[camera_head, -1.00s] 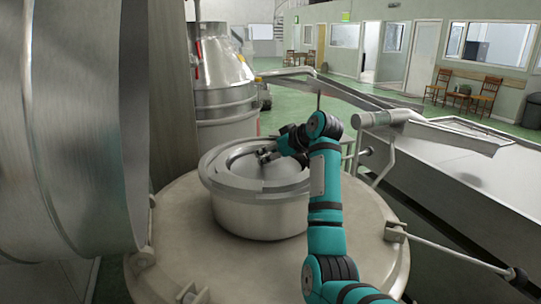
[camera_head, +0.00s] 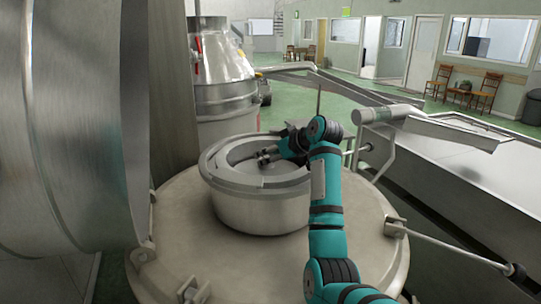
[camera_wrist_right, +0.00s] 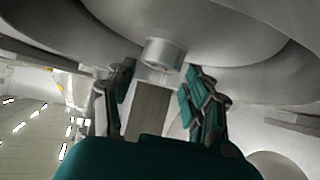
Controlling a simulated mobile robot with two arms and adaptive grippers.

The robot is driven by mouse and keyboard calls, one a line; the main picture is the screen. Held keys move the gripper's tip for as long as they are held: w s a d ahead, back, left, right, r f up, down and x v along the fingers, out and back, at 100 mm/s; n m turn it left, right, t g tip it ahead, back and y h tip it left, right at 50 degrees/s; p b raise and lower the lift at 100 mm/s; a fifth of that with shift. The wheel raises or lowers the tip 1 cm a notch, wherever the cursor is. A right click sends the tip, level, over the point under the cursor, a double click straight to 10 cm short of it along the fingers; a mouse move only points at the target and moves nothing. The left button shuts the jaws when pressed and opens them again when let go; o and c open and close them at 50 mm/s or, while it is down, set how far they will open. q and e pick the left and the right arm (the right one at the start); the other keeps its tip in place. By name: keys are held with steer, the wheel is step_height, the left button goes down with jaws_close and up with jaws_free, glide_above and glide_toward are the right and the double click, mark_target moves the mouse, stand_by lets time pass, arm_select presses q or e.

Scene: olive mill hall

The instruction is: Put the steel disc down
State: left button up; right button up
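The steel disc (camera_head: 286,171) lies inside the round steel collar (camera_head: 262,209) on the tank top in the head view. It looks flat and low in the collar; my arm hides part of it. In the right wrist view the grey disc (camera_wrist_right: 222,32) has a short round knob (camera_wrist_right: 166,52) at its middle. My right gripper (camera_head: 266,155) is over the disc inside the collar. In the wrist view its two fingers (camera_wrist_right: 158,82) stand apart, with the knob just beyond and between the tips, and a gap shows. My left gripper is not in view.
The broad tank top (camera_head: 180,235) surrounds the collar, with clamps at its edge. A large steel drum (camera_head: 75,130) fills the left side. A steel trough (camera_head: 470,170) and a pipe (camera_head: 385,115) stand to the right. A conical steel vessel (camera_head: 222,75) is behind.

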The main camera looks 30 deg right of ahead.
steer(key=shift+o, duration=1.1)
steer(key=shift+a+f, duration=0.15)
steer(key=shift+f, duration=0.5)
steer(key=shift+r, duration=0.15)
steer(key=shift+w+r+b+v, duration=0.15)
steer(key=shift+b+v, duration=0.4)
steer(key=shift+v, duration=1.6)
steer(key=shift+w+r+b+v, duration=0.15)
steer(key=shift+b+v, duration=0.4)
steer(key=shift+v, duration=1.6)
steer(key=shift+w+r+b+v, duration=0.15)
steer(key=shift+b+v, duration=0.4)
steer(key=shift+v, duration=1.6)
steer(key=shift+s, duration=0.1)
